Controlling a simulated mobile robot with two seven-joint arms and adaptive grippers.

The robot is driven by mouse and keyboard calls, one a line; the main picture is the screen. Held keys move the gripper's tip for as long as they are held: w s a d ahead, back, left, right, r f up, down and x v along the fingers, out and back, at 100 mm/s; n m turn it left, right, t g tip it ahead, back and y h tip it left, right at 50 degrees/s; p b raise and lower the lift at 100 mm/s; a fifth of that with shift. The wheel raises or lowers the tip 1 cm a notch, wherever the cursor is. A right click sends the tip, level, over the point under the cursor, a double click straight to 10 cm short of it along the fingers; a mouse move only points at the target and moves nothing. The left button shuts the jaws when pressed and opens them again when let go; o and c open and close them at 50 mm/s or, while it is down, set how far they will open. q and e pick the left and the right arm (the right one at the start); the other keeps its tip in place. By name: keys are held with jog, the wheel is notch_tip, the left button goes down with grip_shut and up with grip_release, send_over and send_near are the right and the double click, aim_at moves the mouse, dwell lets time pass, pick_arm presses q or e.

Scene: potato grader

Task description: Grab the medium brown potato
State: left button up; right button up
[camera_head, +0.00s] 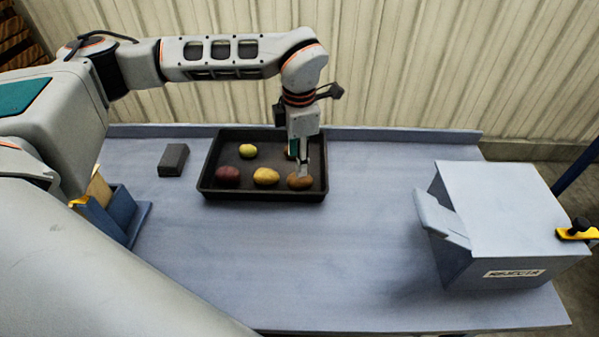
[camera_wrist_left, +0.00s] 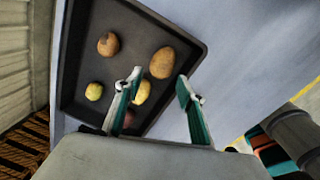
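A dark tray (camera_head: 210,190) holds several potatoes. A large brown potato (camera_head: 300,182) lies at its near right corner; it also shows in the left wrist view (camera_wrist_left: 162,62). A smaller brown potato (camera_wrist_left: 108,44) lies further back, mostly hidden behind my gripper in the head view. Which one counts as medium I cannot tell for sure. My left gripper (camera_head: 303,168) is above the near right corner, pointing down. In the left wrist view its fingers (camera_wrist_left: 160,76) are apart and empty, with the large brown potato just beyond the gap between the tips. My right gripper is out of view.
A red potato (camera_head: 228,175) and two yellow potatoes (camera_head: 265,176) (camera_head: 248,151) share the tray. A dark block (camera_head: 173,160) lies left of it. A grey box labelled as rejects (camera_head: 500,235) stands at the right. The table (camera_head: 330,260) in front is clear.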

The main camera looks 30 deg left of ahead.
aim_at(300, 181)
pick_arm(q)
jog(key=shift+s+f, duration=0.15)
jog(key=shift+f, duration=0.8)
jog(key=shift+w+f+p, duration=0.15)
jog(key=shift+f+p, duration=0.1)
jog(key=shift+f, duration=1.1)
jog(key=shift+w+f+p, duration=0.1)
jog(key=shift+f+p, duration=0.15)
jog(key=shift+f, duration=1.05)
jog(key=shift+d, duration=0.1)
jog(key=c, duration=0.8)
